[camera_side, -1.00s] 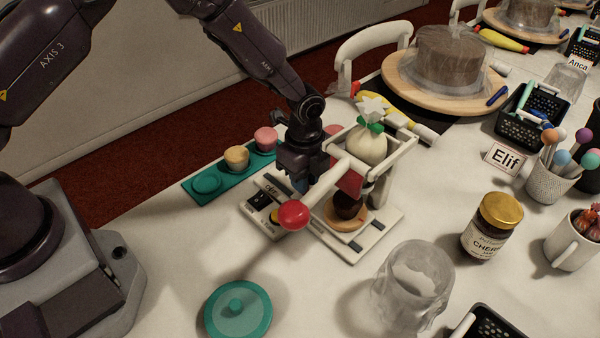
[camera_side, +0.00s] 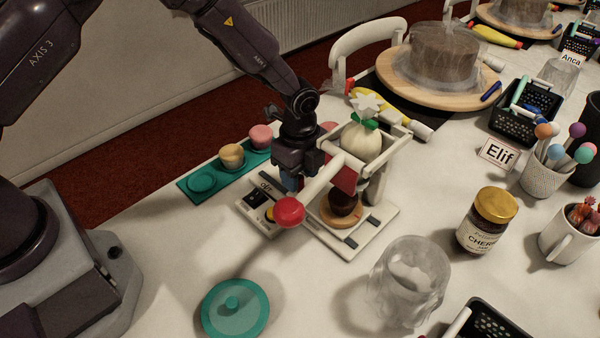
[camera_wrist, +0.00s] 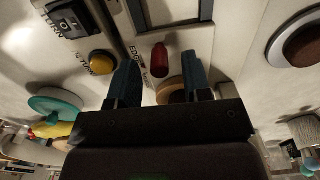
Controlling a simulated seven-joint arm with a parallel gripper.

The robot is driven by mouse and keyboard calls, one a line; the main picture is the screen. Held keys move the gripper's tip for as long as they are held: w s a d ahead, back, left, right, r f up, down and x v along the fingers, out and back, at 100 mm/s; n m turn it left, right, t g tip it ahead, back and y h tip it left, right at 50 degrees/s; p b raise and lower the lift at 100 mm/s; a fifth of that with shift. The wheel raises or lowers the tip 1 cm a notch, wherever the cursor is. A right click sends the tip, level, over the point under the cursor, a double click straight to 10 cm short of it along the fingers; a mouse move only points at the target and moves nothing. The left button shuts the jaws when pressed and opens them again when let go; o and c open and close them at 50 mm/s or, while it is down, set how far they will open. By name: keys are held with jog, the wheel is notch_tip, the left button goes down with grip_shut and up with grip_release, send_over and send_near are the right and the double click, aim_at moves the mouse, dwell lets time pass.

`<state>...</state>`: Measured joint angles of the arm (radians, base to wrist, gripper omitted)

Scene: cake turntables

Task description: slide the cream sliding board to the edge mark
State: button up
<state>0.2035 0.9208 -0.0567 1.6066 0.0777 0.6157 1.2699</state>
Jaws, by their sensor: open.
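The cream device stands mid-table; its slotted cream board (camera_side: 377,236), apparently the sliding board, carries a wooden disc with a dark cupcake (camera_side: 343,203). My gripper (camera_side: 290,183) is low behind the lever with the red ball (camera_side: 289,211), partly hidden by it. In the wrist view, my open gripper (camera_wrist: 160,68) has its two blue fingers spread either side of a small red knob (camera_wrist: 160,60). I cannot tell whether either finger touches it. Printed "EDGE" lettering (camera_wrist: 137,55) is beside the knob, partly covered by the left finger.
A yellow button (camera_wrist: 101,63) and a rocker switch (camera_wrist: 70,20) are near my left finger.

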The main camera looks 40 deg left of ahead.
jog(key=shift+r, duration=3.25)
